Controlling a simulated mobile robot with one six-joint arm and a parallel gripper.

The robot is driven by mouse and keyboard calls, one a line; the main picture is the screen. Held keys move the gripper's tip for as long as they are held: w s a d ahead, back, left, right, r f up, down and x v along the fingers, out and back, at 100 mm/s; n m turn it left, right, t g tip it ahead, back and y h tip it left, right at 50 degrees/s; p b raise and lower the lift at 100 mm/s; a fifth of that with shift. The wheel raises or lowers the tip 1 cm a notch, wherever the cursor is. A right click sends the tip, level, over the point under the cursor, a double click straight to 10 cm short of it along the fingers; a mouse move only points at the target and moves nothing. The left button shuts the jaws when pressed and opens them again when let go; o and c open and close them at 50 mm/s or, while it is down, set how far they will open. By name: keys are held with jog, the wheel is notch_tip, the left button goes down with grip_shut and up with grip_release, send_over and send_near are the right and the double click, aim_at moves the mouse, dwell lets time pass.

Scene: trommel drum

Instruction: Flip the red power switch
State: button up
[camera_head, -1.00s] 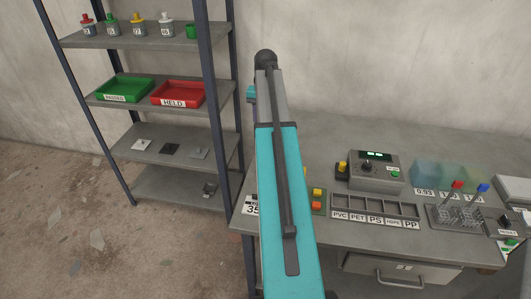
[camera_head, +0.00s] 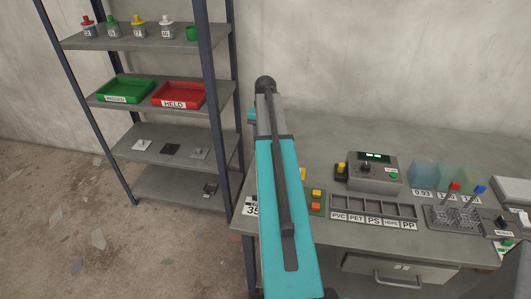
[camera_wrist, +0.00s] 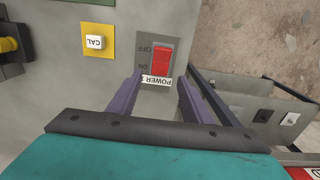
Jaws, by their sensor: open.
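The red power switch (camera_wrist: 161,61) is a rocker on a grey plate, with OFF and ON marks beside it and a POWER label (camera_wrist: 157,81) at its end. It shows in the wrist view, just past the fingertips. My gripper (camera_wrist: 161,82) is open, with its two purple fingers apart and nothing between them. The fingers lie either side of the label. I cannot tell whether they touch the panel. In the head view my teal arm covers the switch and the gripper.
A yellow plate with a white CAL button (camera_wrist: 96,42) is left of the switch. The bench holds a labelled sorting tray (camera_head: 373,221), a grey device with a green display (camera_head: 373,174) and a rack (camera_head: 455,218). A shelf unit (camera_head: 170,149) stands left of the bench.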

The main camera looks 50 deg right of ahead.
jog(key=shift+f+p, duration=0.65)
jog(key=shift+f, duration=2.3)
jog(key=c, duration=1.1)
